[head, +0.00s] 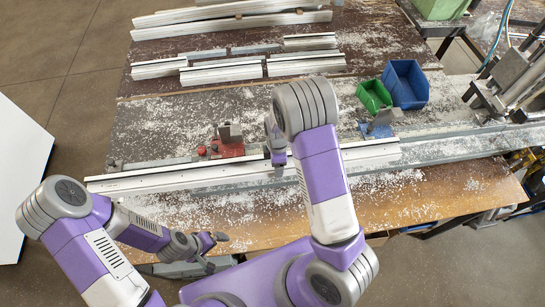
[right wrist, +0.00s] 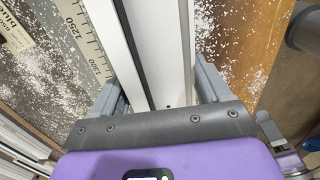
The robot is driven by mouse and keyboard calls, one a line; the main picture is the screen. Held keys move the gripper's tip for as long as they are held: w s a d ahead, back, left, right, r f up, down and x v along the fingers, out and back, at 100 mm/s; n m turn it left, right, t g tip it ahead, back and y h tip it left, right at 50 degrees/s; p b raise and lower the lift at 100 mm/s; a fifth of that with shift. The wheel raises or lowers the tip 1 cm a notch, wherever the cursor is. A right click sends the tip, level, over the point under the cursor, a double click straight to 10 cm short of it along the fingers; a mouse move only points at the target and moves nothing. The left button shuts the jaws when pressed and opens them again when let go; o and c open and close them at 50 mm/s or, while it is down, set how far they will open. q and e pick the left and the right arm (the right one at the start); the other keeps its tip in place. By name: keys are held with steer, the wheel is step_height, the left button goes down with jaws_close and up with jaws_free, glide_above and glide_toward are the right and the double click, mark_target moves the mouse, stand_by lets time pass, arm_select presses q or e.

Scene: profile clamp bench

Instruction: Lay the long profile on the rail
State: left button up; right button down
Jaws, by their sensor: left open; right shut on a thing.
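The long white profile (head: 180,179) stretches across the bench in the head view, lengthwise along the grey rail (head: 450,148). The rail shows past its right end and along its near side. I cannot tell whether the profile touches the rail. My right gripper (head: 278,158) is at the profile's middle, partly hidden by my own arm. In the right wrist view the fingers (right wrist: 158,92) stand on both sides of the profile (right wrist: 155,45), shut on it. My left gripper (head: 218,241) is open and empty, near the bench's front edge, apart from the profile.
A red clamp block (head: 228,148) and a blue one (head: 377,128) stand behind the profile. Green (head: 373,96) and blue (head: 406,84) bins sit further back. Shorter profiles (head: 222,73) lie at the back. A scale (right wrist: 85,40) runs beside the profile. White chips litter the bench.

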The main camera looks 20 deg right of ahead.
arm_select(q)
steer(key=shift+r, duration=0.1)
arm_select(e)
steer(key=shift+w+f, duration=0.15)
steer(key=shift+f, duration=2.15)
steer(key=shift+c, duration=1.2)
jaws_free()
step_height(320, 180, up, 12)
steer(key=shift+f, duration=0.1)
